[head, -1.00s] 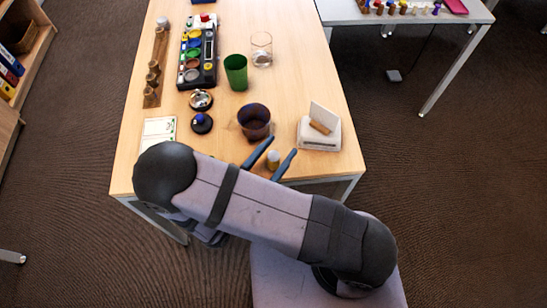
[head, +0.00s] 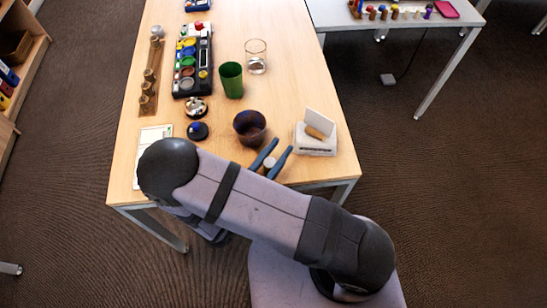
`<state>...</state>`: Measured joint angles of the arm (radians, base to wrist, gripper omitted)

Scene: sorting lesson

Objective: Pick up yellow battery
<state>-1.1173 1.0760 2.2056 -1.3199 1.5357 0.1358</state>
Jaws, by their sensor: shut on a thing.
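The battery (head: 269,162) is a small round piece near the front edge of the wooden table. Only its pale end shows between the fingers; its yellow side is hidden in this view. My gripper (head: 282,145) has its two blue-grey fingers on either side of the battery and is shut on it. I cannot tell whether the battery touches the table. My arm covers the table's front edge to the left.
A dark brown cup (head: 249,127) stands just behind the fingers. A white card holder (head: 316,146) is close on the right. A green cup (head: 231,80), a clear glass (head: 256,57) and a black paint tray (head: 206,72) stand farther back.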

